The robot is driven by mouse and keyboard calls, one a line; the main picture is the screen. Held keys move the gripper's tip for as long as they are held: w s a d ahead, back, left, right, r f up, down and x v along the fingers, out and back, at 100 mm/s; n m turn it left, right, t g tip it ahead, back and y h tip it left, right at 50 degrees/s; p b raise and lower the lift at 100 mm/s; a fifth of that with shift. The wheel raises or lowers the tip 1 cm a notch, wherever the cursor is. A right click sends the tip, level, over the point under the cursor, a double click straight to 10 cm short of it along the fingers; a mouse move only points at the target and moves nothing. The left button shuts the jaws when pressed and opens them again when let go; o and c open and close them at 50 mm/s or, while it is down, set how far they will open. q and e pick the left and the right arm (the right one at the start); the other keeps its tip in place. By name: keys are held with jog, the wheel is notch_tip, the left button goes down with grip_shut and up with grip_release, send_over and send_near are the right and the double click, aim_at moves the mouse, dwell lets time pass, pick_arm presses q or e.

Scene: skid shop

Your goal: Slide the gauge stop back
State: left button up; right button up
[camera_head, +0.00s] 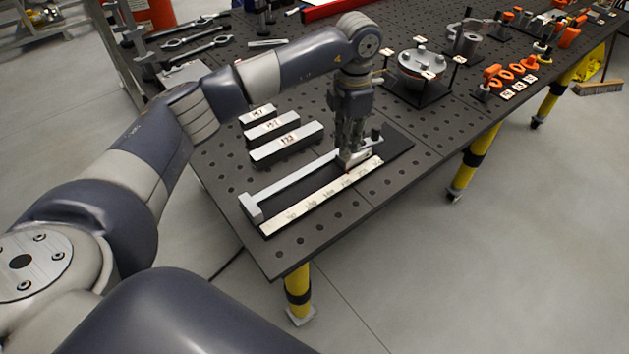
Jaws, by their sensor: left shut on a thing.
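The gauge (300,188) lies near the front edge of the perforated table, with a long rail and a pale scale strip (290,219) along it. A light block stands at the rail's left end (252,208). The gauge stop (356,157) sits toward the rail's right end. My left gripper (350,148) points down over the stop and is shut on it; its fingers hide part of the stop. My right gripper is not in view.
Several labelled dark bars (286,145) lie behind the gauge. A round flanged part on a stand (420,66) is at the right, with orange clamps (512,71) farther along. Wrenches (192,38) lie at the back left. The table's front edge is close to the gauge.

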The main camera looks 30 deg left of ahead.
pick_arm(q)
jog(key=shift+w+d, duration=0.2)
jog(key=shift+w, duration=0.2)
jog(key=shift+w+d, duration=0.2)
jog(key=shift+w, duration=0.3)
jog(key=shift+w+d, duration=0.2)
jog(key=shift+w, duration=0.25)
jog(key=o, duration=0.4)
jog(key=shift+w, duration=0.15)
jog(key=o, duration=0.5)
jog(key=shift+o, duration=1.2)
